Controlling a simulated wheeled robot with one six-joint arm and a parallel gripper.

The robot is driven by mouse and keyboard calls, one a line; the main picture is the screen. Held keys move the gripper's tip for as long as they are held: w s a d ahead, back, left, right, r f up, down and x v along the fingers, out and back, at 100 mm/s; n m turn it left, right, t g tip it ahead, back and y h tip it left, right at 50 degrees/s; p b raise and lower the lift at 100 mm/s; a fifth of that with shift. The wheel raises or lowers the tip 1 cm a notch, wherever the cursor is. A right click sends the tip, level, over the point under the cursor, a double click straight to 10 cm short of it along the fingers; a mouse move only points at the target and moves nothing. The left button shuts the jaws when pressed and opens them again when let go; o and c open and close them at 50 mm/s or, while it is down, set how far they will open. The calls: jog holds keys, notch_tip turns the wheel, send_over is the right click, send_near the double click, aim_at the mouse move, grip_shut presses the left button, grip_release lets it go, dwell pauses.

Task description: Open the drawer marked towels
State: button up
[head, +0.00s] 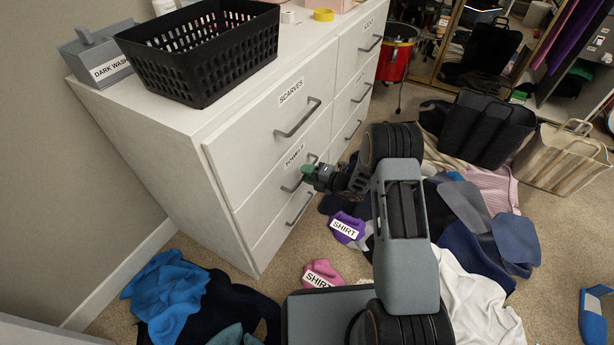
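The white dresser (225,150) stands at the left of the head view, angled away from me. The drawer marked towels (262,190) is the middle one of the near column, below the drawer marked scarves (265,122). Its front looks flush with the others, so it appears shut. Its dark bar handle (291,188) is partly hidden by my gripper.
A black basket (205,50) and a grey box marked dark wash (100,62) stand on the dresser. Clothes lie on the floor, including blue ones (165,290) by the dresser's near corner and a purple shirt (348,226). A dark hamper (487,130) and striped bag (562,158) stand at right.

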jog(key=shift+w+a, duration=0.15)
jog(key=shift+a, duration=0.2)
grip_shut()
dwell(0.4)
